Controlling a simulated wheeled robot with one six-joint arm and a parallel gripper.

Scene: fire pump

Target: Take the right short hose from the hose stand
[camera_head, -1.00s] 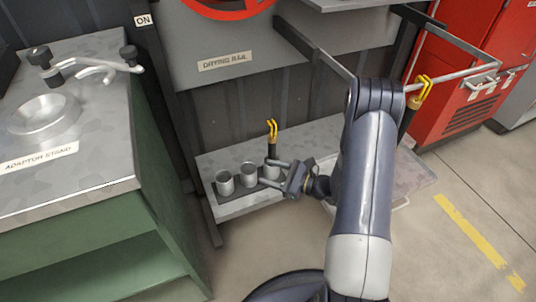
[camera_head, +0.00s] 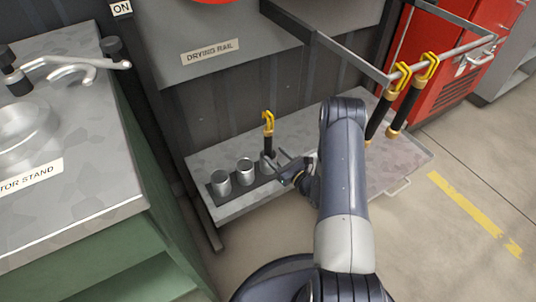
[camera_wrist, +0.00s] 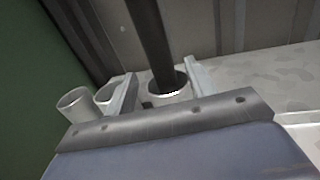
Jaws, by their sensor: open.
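The right short hose (camera_head: 268,138) is black with a yellow looped top. It stands upright in the rightmost metal cup of the hose stand (camera_head: 222,209); the other two cups are empty. My gripper (camera_head: 272,162) is open beside that cup, low above the shelf. In the wrist view the black hose (camera_wrist: 151,42) rises from its cup (camera_wrist: 168,92) between the two fingers of my gripper (camera_wrist: 163,80). The fingers do not visibly touch it, and I cannot tell how far they reach around it. The hose's lower end is hidden inside the cup.
Two black hoses with yellow loops (camera_head: 402,95) hang from the rail (camera_head: 440,62) at right, above the shelf (camera_head: 330,128). The adaptor stand (camera_head: 75,200) is at left, and a red cabinet (camera_head: 455,75) at back right. The floor at front right is clear.

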